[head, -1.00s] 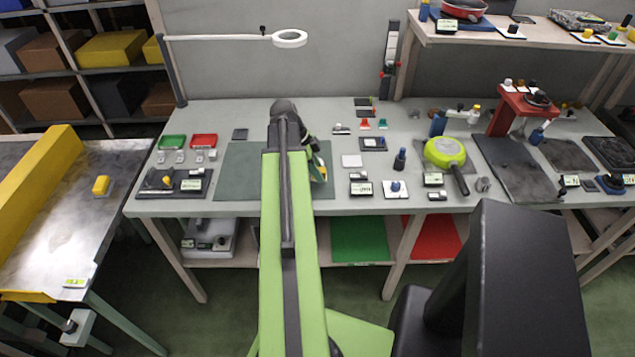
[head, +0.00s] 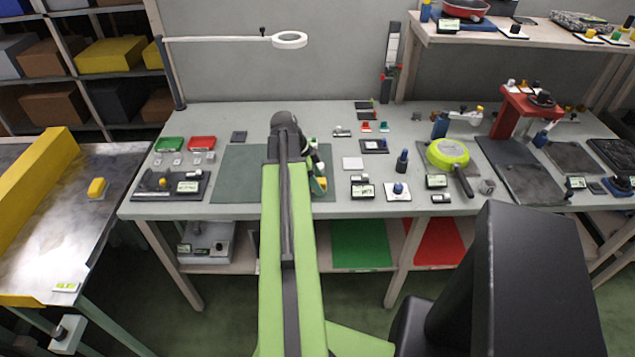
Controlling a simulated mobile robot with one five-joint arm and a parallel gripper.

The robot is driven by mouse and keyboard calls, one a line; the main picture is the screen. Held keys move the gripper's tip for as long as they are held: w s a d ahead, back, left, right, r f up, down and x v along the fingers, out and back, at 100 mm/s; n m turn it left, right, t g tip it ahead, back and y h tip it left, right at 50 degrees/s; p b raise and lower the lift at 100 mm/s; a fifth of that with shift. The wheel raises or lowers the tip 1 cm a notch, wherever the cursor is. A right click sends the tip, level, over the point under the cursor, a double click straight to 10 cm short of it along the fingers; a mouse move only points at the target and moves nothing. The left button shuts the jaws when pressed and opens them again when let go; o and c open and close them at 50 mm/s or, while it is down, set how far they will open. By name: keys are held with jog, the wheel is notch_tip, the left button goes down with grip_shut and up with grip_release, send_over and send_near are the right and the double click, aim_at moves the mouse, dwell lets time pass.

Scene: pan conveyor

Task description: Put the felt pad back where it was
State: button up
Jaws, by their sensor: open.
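I cannot tell for sure which item is the felt pad. A small dark grey square (head: 239,137) lies flat at the back left of the bench, just past the green mat (head: 235,175).
Green and red trays (head: 202,143) stand at the bench's left. A lime-green pan (head: 447,153) lies right of centre, with a red stand (head: 526,105) beyond it. A magnifier lamp (head: 289,40) overhangs the back. Several small labelled items crowd the bench between mat and pan.

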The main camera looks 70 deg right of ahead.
jog(key=p+v, duration=1.1)
jog(key=v, duration=0.1)
jog(key=shift+r, duration=0.15)
